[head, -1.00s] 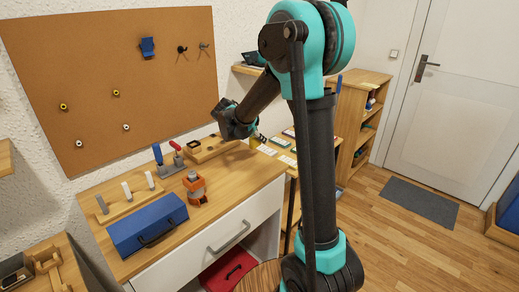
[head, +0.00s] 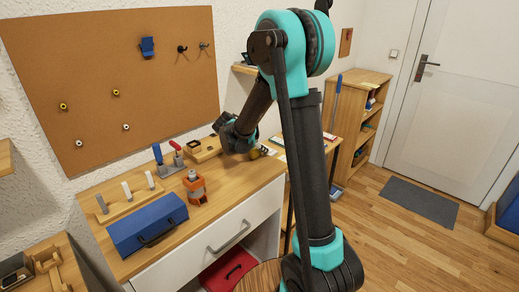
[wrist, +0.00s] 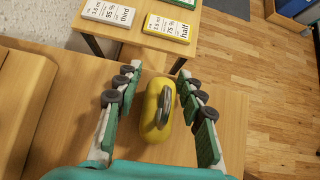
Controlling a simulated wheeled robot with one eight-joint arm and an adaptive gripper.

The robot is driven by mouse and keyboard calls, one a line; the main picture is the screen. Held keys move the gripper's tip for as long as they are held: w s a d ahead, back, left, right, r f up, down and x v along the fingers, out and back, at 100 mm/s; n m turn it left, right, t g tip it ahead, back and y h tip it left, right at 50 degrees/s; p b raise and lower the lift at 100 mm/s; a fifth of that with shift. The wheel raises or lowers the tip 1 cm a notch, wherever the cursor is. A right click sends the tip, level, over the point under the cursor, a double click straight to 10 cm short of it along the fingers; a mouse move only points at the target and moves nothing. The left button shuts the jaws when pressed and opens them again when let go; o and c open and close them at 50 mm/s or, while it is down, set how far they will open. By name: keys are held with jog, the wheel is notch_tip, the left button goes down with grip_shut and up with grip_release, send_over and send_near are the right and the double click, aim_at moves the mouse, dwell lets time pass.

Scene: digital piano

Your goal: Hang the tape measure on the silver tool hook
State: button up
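The yellow tape measure (wrist: 157,112) with a grey clip shows in the wrist view between the fingers of my gripper (wrist: 158,88). The fingers stand apart, with a visible gap on each side of it. In the head view my gripper (head: 240,142) is low at the right end of the workbench, and a bit of yellow (head: 254,154) shows beside it. The silver tool hook (head: 204,46) is on the cork board at its upper right, empty, beside a black hook (head: 182,49).
The cork board (head: 110,60) also carries a blue item (head: 147,47) and several small knobs. On the workbench (head: 245,180) are a blue toolbox (head: 147,224), an orange-and-grey item (head: 194,187) and a clamp stand (head: 168,167). Labelled cards (wrist: 168,27) lie on a neighbouring table.

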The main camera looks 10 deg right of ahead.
dwell(0.3)
jog(key=s+d+v, duration=0.1)
jog(key=v, duration=1.6)
jog(key=s+d+f+m+y, duration=0.3)
jog(key=s+d+f+m, duration=0.2)
jog(key=s+f+m, duration=0.3)
jog(key=s+d+f+m+g+y, duration=0.1)
jog(key=s+d+f+m+y, duration=0.3)
jog(key=s+f+m, duration=0.5)
jog(key=s+d+m, duration=0.1)
jog(key=s+m, duration=0.5)
jog(key=m, duration=0.2)
jog(key=shift+s+d+m, duration=0.25)
jog(key=shift+s+m, duration=0.05)
jog(key=shift+m, duration=0.1)
jog(key=shift+o, duration=0.5)
jog(key=shift+f, duration=0.1)
